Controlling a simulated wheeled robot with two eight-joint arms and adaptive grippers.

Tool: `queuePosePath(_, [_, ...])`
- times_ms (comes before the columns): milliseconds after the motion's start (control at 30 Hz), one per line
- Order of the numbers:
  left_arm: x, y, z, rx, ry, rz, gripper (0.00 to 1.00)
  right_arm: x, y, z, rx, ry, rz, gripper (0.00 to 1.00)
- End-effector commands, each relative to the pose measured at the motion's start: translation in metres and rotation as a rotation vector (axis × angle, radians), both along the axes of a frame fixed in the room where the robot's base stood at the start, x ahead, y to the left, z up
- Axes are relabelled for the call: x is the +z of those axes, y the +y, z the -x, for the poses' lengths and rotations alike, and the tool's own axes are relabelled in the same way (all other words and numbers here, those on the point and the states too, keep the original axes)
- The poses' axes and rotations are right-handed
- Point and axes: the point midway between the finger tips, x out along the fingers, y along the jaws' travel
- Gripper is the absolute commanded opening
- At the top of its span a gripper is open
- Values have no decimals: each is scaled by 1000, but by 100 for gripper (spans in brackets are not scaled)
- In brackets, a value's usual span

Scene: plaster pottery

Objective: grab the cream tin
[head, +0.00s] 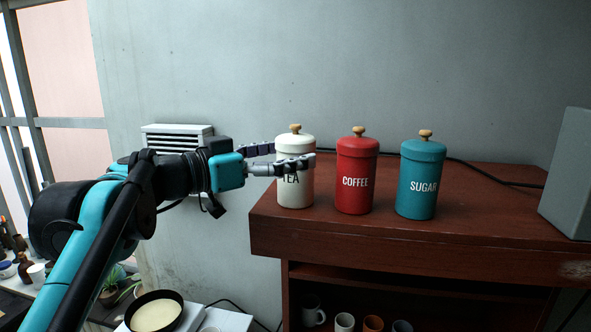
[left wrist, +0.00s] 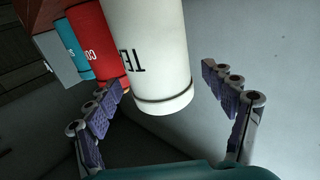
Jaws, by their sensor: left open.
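The cream tin (head: 296,192), lettered TEA and with a wooden knob on its lid, stands upright at the left end of the brown cabinet top (head: 480,190). My left gripper (head: 283,157) is open at the tin's upper part; one finger passes in front of the tin and partly covers the lettering. In the left wrist view the cream tin (left wrist: 150,55) reaches in between the two spread fingers of the gripper (left wrist: 168,88), with a gap visible on the right side. Whether the left finger touches it I cannot tell. My right gripper is not in view.
A red COFFEE tin (head: 356,180) stands close right of the cream tin, then a teal SUGAR tin (head: 420,185). A grey box (head: 570,175) is at the right. A shelf below holds mugs (head: 344,321). A pan (head: 156,312) is at lower left.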

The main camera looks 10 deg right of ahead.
Motion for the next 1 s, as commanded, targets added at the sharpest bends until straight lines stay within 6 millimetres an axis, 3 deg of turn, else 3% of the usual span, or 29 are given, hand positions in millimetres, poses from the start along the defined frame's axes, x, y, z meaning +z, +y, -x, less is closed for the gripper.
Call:
queuePosePath(100, [2, -12, -5, -2, 0, 0, 83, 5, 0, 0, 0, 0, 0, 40])
queuePosePath(367, [0, -14, -6, 0, 1, 0, 83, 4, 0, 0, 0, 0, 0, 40])
queuePosePath(600, [0, -14, -6, 0, 1, 0, 26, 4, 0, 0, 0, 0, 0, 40])
queuePosePath(1000, [5, -14, -6, 0, 0, -1, 26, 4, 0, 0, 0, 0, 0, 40])
